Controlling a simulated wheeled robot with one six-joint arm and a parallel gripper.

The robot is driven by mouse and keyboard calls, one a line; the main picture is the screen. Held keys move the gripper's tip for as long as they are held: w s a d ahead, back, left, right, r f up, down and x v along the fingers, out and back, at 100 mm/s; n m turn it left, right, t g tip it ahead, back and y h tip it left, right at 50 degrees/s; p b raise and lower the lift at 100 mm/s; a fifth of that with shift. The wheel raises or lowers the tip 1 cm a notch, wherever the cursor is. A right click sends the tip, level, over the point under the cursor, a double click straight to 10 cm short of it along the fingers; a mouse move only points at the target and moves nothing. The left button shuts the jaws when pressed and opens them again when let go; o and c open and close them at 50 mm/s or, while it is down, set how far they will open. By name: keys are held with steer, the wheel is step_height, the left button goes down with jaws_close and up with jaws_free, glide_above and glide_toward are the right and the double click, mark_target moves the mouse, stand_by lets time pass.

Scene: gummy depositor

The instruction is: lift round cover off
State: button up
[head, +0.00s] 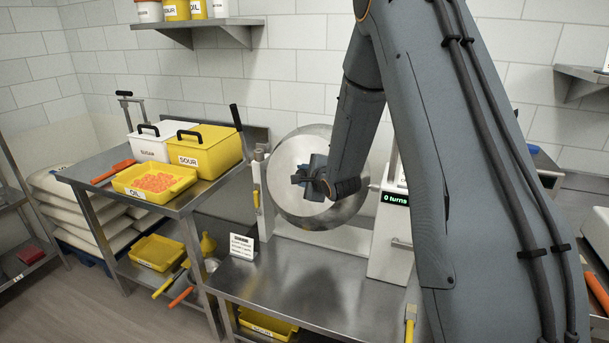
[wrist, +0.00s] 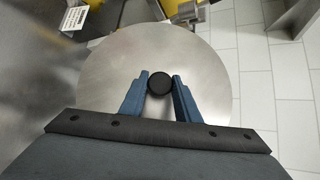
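The round cover (wrist: 205,75) is a brushed metal disc with a black knob (wrist: 161,84) at its middle. In the head view the cover (head: 287,190) shows at the front of a round metal drum (head: 334,137) that stands between a post and a box. My gripper (wrist: 161,80) has its two blue fingers on either side of the knob, close against it. In the head view my gripper (head: 303,178) is in front of the disc. I cannot tell from these views whether a gap lies between cover and drum.
A white box (head: 393,235) with a "0 turns" display stands right of the drum. A small sign (head: 242,246) stands on the steel table (head: 290,280). At left, a side table holds a yellow sour bin (head: 210,152) and a yellow tray (head: 128,184).

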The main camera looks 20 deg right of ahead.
steer(key=shift+d, duration=0.2)
jaws_close()
steer(key=shift+w+r, duration=0.1)
steer(key=shift+r, duration=0.1)
steer(key=shift+s+a+r+p, duration=0.45)
steer(key=shift+s+a+p, duration=0.25)
steer(key=shift+s, duration=0.15)
steer(key=shift+s+a+r+p, duration=0.65)
steer(key=shift+s+p, duration=0.05)
steer(key=shift+s, duration=0.2)
steer(key=shift+s+a+r+p, duration=0.6)
steer(key=shift+s+p, duration=0.05)
steer(key=shift+s, duration=0.2)
